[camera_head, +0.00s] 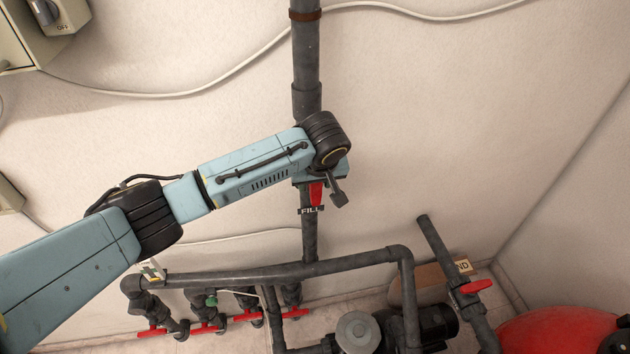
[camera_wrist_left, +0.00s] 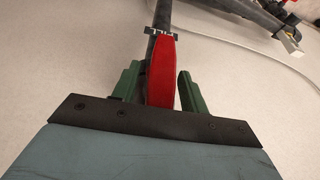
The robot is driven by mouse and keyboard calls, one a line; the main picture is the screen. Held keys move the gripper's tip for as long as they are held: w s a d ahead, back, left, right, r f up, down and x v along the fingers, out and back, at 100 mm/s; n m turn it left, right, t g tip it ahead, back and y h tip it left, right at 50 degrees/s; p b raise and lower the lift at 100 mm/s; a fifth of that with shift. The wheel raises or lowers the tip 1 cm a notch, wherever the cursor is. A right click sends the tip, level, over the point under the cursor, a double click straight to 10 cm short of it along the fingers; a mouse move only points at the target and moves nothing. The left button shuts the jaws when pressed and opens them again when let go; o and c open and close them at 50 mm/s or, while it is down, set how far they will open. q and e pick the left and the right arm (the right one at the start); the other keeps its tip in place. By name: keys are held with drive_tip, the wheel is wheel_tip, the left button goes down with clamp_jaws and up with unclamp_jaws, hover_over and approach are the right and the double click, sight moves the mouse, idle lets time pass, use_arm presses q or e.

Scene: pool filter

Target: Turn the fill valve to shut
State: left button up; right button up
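My left gripper (camera_head: 325,182) is at the valve, and my wrist hides the valve body. In the left wrist view the red handle (camera_wrist_left: 161,75) lies between the two green fingers of my left gripper (camera_wrist_left: 159,80). The fingers are apart. My right gripper is not in view.
Low pipework with several red handles (camera_head: 205,329) stands below left. Another red-handled valve (camera_head: 476,286) is at lower right, near a red tank (camera_head: 556,328) and a pump (camera_head: 358,332). A cable (camera_head: 222,80) runs along the wall.

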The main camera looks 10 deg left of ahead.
use_arm(q)
drive_tip(key=c, duration=0.8)
drive_tip(key=shift+c, duration=0.2)
drive_tip(key=shift+d+y, duration=0.1)
drive_tip(key=shift+y, duration=0.3)
drive_tip(key=m+g+y, duration=0.1)
drive_tip(key=y, duration=0.2)
drive_tip(key=shift+d, duration=0.2)
drive_tip(key=shift+w+f+m+g+y+b, duration=0.15)
drive_tip(key=shift+m+g+y+b, duration=0.15)
drive_tip(key=shift+g+y+b, duration=0.55)
drive_tip(key=shift+t+y, duration=0.25)
drive_tip(key=shift+y, duration=0.1)
drive_tip(key=o, duration=1)
